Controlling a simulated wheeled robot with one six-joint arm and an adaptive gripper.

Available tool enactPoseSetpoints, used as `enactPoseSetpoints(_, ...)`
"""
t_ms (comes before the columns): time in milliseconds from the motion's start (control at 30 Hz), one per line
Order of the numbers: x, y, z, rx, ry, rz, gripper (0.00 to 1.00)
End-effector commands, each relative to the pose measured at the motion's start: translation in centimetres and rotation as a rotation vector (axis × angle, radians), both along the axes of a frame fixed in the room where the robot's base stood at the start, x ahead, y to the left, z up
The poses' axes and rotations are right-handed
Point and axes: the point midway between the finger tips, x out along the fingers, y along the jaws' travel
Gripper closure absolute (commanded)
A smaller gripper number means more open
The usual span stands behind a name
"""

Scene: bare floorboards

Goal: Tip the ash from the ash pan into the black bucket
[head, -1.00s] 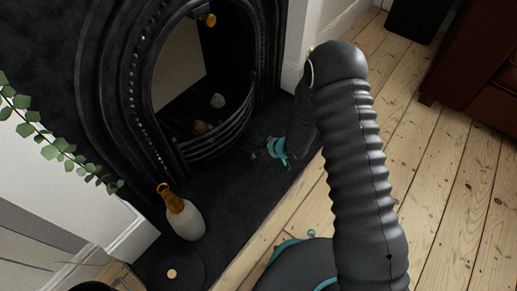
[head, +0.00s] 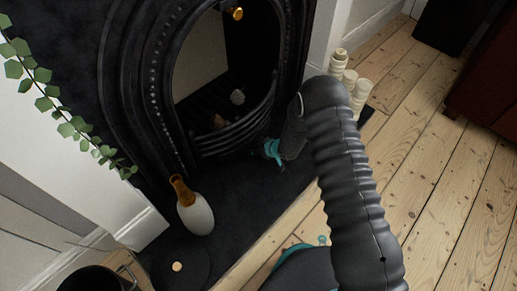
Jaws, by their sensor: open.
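My gripper (head: 272,151), with teal fingers, is low over the dark hearth at the right front of the fireplace grate (head: 235,135). It is open, and I see nothing between its fingers. My dark ribbed arm hides part of the hearth beside it. I cannot make out the ash pan; the space under the grate is very dark. A black bucket (head: 90,281) stands at the bottom left, cut off by the frame edge, so its inside is mostly out of sight.
A round dark lid-like disc (head: 195,258) with a pale knob lies near the bucket. A white and amber vase (head: 196,216) stands on the hearth. Cream candles (head: 358,92) stand to the right of the fireplace. Bare floorboards (head: 450,200) are clear at right.

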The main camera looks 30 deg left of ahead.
Motion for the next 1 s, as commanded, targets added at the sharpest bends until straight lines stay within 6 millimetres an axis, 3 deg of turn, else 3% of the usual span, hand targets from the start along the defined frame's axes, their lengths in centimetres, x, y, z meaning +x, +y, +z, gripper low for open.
enactPoseSetpoints(200, 0.0, 0.0, 0.0, 0.0, 0.0, 0.0, 0.56)
enactPoseSetpoints(400, 0.0, 0.0, 0.0, 0.0, 0.0, 0.0, 1.0)
enactPoseSetpoints(767, 0.0, -0.1, 0.0, 0.0, 0.0, 0.0, 1.0)
enactPoseSetpoints(1000, -0.4, -1.3, 0.0, -0.002, 0.001, 0.007, 1.0)
